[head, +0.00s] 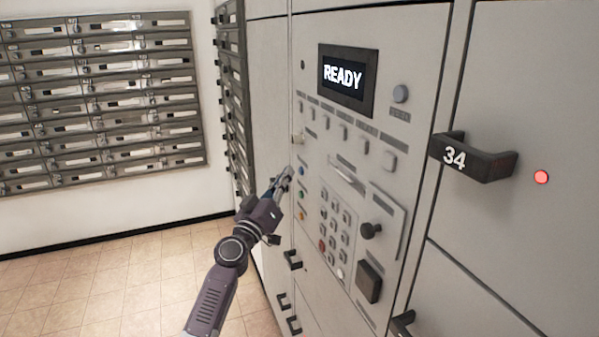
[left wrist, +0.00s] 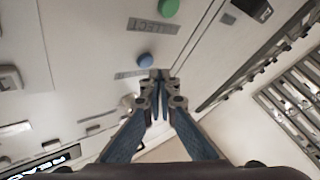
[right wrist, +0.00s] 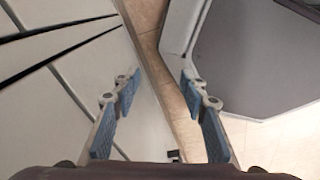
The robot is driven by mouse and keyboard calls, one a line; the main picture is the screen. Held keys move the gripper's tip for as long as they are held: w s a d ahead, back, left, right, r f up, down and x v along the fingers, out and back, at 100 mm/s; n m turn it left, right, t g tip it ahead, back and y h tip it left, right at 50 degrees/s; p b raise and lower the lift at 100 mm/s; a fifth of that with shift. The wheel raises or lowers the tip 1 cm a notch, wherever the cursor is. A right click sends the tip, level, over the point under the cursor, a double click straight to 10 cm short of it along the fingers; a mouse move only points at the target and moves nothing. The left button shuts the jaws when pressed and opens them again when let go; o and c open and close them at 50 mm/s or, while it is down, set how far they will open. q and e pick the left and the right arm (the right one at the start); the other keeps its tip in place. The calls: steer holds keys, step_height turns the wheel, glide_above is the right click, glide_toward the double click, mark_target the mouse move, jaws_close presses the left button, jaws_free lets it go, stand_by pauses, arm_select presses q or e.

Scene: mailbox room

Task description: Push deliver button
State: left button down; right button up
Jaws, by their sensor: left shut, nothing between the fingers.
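The grey control panel (head: 325,150) has a column of small coloured buttons: a blue button (head: 302,170), a green button (head: 302,193) and an orange one below. The left wrist view shows the blue button (left wrist: 146,61) and green button (left wrist: 168,8) larger, each beside a label. I cannot read the blue one's label, so I cannot tell which button is deliver. My left gripper (head: 286,176) is shut and empty, its tips just left of the blue button; contact is not clear. My right gripper (right wrist: 160,80) is open and empty, seen only in its wrist view.
A screen (head: 346,74) reads READY. The panel also has a keypad (head: 335,220) and a dark knob (head: 371,230). Locker handle 34 (head: 472,157) juts out on the right. Mailboxes (head: 100,95) line the left wall. The tiled floor (head: 110,290) at left is clear.

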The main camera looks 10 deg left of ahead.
arm_select(q)
steer(key=shift+w+d, duration=0.1)
steer(key=shift+d, duration=0.05)
steer(key=shift+w+d, duration=0.15)
steer(key=shift+d, duration=0.1)
steer(key=shift+w+d+b, duration=0.2)
steer(key=shift+d+b, duration=0.1)
steer(key=shift+b, duration=0.15)
stand_by(0.7)
stand_by(0.4)
steer(key=shift+s+a, duration=0.45)
steer(key=shift+a, duration=0.25)
steer(key=shift+s+a, duration=0.7)
steer(key=shift+a, duration=0.35)
steer(key=shift+s+a, duration=0.7)
steer(key=shift+a, duration=0.3)
